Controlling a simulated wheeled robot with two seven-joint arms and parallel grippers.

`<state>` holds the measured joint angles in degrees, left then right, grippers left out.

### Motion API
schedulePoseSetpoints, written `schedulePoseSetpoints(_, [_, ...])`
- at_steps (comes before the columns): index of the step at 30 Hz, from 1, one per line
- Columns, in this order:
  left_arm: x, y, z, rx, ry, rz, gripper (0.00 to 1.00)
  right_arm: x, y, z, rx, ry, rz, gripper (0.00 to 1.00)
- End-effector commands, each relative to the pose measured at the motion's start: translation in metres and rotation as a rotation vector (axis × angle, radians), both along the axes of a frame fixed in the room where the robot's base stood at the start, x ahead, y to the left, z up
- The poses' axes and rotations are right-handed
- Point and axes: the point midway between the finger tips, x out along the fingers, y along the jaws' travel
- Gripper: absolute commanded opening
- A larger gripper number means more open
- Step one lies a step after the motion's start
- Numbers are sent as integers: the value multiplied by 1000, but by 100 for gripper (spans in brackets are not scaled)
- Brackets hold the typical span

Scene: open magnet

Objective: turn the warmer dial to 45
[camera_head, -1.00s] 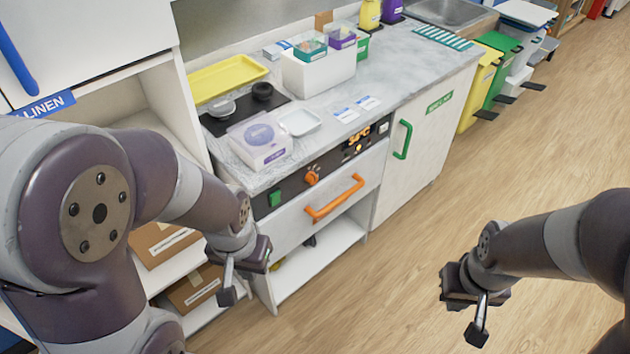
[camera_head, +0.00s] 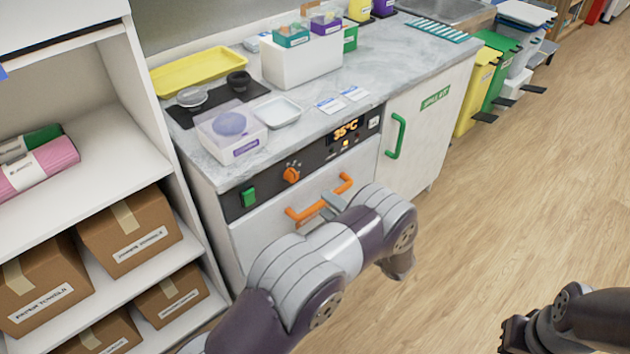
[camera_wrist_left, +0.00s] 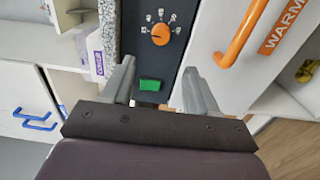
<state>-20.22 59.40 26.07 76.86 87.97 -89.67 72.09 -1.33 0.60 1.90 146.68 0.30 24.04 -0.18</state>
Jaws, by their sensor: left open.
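The orange warmer dial (camera_head: 291,175) sits on the dark control panel (camera_head: 325,150) of the warmer, with small markings around it. The display (camera_head: 347,130) appears to read 35°C. In the left wrist view the dial (camera_wrist_left: 160,34) is ahead of the fingertips, and its exact pointing direction is hard to tell. My left gripper (camera_wrist_left: 159,66) is open and empty, with the dial beyond the gap and not touched. In the head view my left gripper (camera_head: 335,204) is mostly hidden behind my arm, near the orange handle. My right gripper (camera_head: 516,335) is at the lower right, far from the panel.
The orange drawer handle (camera_head: 312,205) sticks out below the panel. A green switch (camera_head: 249,196) is left of the dial. A white box (camera_head: 232,132) and a small white tray (camera_head: 278,112) stand on the counter above. Shelves with cartons (camera_head: 130,230) stand at left; open floor lies right.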

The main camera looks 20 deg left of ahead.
Motion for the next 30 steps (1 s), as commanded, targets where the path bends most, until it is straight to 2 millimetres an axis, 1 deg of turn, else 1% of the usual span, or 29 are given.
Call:
schedulePoseSetpoints(2, [4, 11, 0, -6, -7, 3, 59, 0, 0, 2, 0, 0, 0, 0])
schedulePoseSetpoints(5, [13, 33, 1, -6, -6, 4, 59, 0, 0, 4, 0, 0, 0, 0])
schedulePoseSetpoints(9, [27, 67, 1, -6, -5, 2, 59, 0, 0, 6, 0, 0, 0, 0])
schedulePoseSetpoints(12, [36, 88, 0, -7, -4, 1, 59, 0, 0, 8, 0, 0, 0, 0])
schedulePoseSetpoints(15, [43, 102, 0, -7, -4, -1, 59, 0, 0, 8, 0, 0, 0, 0])
schedulePoseSetpoints(18, [47, 111, 0, -7, -4, -2, 59, 0, 0, 8, 0, 0, 0, 0])
schedulePoseSetpoints(20, [48, 113, 0, -7, -3, -4, 59, 0, 0, 8, 0, 0, 0, 0])
schedulePoseSetpoints(27, [48, 114, 0, -7, -3, -4, 59, 0, 0, 8, 0, 0, 0, 0])
schedulePoseSetpoints(29, [48, 114, 0, -6, -2, -4, 40, 0, 0, 8, 0, 0, 0, 0])
schedulePoseSetpoints(30, [48, 114, 0, -6, -2, -4, 27, 0, 0, 8, 0, 0, 0, 0])
